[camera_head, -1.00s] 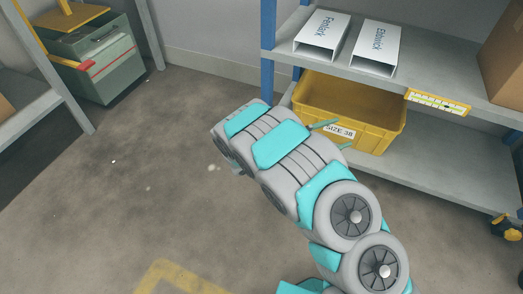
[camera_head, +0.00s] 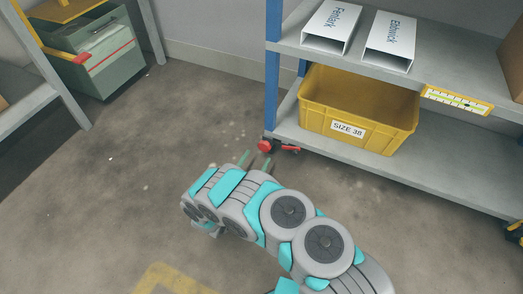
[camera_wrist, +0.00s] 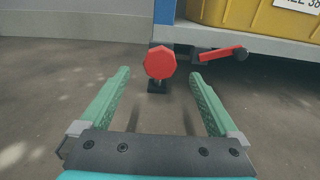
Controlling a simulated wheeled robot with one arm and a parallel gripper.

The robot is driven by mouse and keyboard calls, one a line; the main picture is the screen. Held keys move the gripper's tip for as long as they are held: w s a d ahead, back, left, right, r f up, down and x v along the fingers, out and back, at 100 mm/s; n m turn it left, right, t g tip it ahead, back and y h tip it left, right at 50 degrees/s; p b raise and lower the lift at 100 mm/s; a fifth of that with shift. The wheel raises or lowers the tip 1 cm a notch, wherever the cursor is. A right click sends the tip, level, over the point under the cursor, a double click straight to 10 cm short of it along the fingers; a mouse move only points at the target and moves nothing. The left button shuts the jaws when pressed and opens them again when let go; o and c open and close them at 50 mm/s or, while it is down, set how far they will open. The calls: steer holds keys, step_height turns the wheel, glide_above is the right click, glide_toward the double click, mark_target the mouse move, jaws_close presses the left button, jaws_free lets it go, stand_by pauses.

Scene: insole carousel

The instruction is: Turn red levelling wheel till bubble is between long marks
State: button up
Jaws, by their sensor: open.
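The red levelling wheel (camera_wrist: 160,63) sits on a foot under the near corner of the shelf unit, low over the floor. It also shows in the head view (camera_head: 265,146), just beyond my fingertips. My gripper (camera_wrist: 158,78) is open, its two green fingers apart, with the wheel between and ahead of the tips. It appears in the head view (camera_head: 255,161) too. I cannot tell whether either finger touches the wheel. The yellow level strip (camera_head: 458,100) is on the upper shelf's front edge; its bubble and marks are too small to read.
A red lever (camera_wrist: 222,53) with a dark knob sticks out right of the wheel. A yellow bin (camera_head: 360,130) labelled SIZE 38 stands on the lower shelf (camera_head: 440,186). Two white boxes (camera_head: 332,26) (camera_head: 391,40) stand on the upper shelf.

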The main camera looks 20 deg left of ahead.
mark_target(263, 147)
steer(key=shift+w+d+b, duration=0.2)
steer(key=shift+w+b, duration=0.15)
steer(key=shift+w, duration=2.4)
steer(key=shift+c, duration=0.3)
steer(key=c, duration=1.3)
